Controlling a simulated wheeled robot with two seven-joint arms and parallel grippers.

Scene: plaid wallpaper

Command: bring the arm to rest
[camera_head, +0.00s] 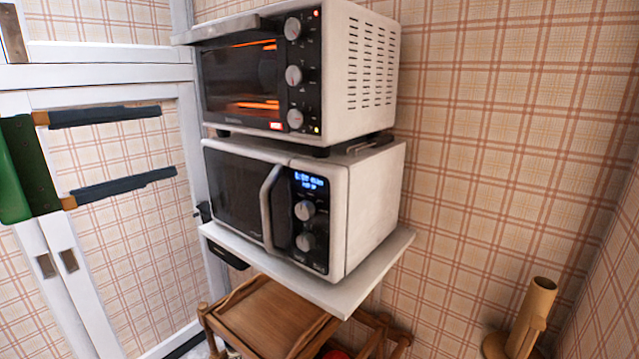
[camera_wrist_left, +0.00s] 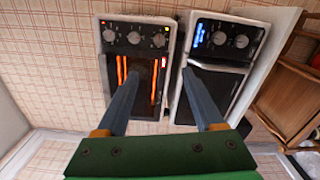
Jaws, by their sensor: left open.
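My left gripper (camera_head: 168,141) comes in from the left edge, with a green body and two dark fingers spread wide apart. It is open, and I see nothing between the fingers. It is in front of the white-framed panel, left of the ovens and apart from them in the head view. In the left wrist view the open fingers (camera_wrist_left: 163,72) point toward the toaster oven (camera_wrist_left: 137,70) and the microwave (camera_wrist_left: 212,70). My right gripper is not in either view.
A toaster oven (camera_head: 357,62) with glowing bars stands on a microwave (camera_head: 371,200) with a lit display. Both doors look closed. They rest on a white shelf (camera_head: 350,290). Below is a wooden cart (camera_head: 262,318). A brown tube-like object (camera_head: 530,318) stands at lower right.

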